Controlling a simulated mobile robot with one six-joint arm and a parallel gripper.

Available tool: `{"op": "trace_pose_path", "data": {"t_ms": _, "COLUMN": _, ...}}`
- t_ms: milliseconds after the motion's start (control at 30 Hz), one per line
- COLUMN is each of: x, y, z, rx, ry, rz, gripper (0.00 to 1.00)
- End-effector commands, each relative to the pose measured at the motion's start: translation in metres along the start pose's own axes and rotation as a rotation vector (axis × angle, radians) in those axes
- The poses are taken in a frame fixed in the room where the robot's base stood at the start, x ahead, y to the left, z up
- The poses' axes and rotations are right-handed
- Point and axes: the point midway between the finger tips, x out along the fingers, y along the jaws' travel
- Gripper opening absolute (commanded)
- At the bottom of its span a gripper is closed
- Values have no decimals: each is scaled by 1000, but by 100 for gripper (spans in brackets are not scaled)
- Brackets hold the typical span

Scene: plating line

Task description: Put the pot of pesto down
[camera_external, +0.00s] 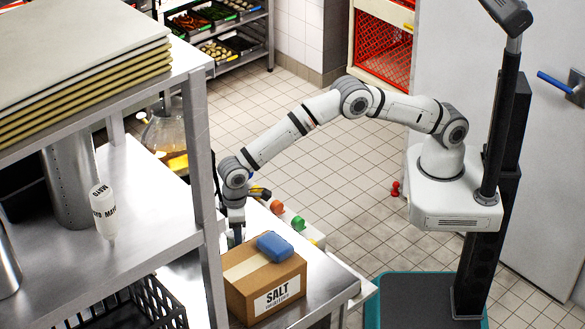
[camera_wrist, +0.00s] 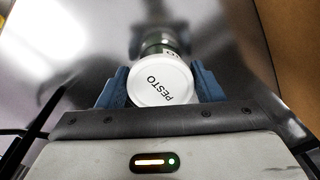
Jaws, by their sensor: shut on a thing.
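The pot of pesto (camera_wrist: 160,82) shows in the wrist view with a white lid marked PESTO and a greenish body beyond it. My gripper (camera_wrist: 162,85) is shut on it, one blue finger on each side of the lid. In the external view my gripper (camera_external: 237,236) points down at the steel counter (camera_external: 322,278), just behind the salt box. The pot is mostly hidden there by the box. I cannot tell whether its base touches the counter.
A cardboard box marked SALT (camera_external: 262,283) stands close in front of my gripper, with a blue sponge-like block (camera_external: 275,246) on top. A shelf post (camera_external: 205,160) rises to the left. A black crate (camera_external: 125,308) is at the lower left. Bare counter lies right of the box.

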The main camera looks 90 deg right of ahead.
Motion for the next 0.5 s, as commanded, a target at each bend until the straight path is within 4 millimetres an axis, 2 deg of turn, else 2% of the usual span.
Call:
{"op": "trace_pose_path", "data": {"t_ms": 67, "x": 4, "y": 0, "z": 0, "rx": 0, "ry": 0, "rz": 0, "gripper": 36}}
{"op": "trace_pose_path", "data": {"t_ms": 100, "x": 2, "y": 0, "z": 0, "rx": 0, "ry": 0, "rz": 0, "gripper": 64}}
{"op": "trace_pose_path", "data": {"t_ms": 333, "x": 2, "y": 0, "z": 0, "rx": 0, "ry": 0, "rz": 0, "gripper": 82}}
{"op": "trace_pose_path", "data": {"t_ms": 500, "x": 2, "y": 0, "z": 0, "rx": 0, "ry": 0, "rz": 0, "gripper": 82}}
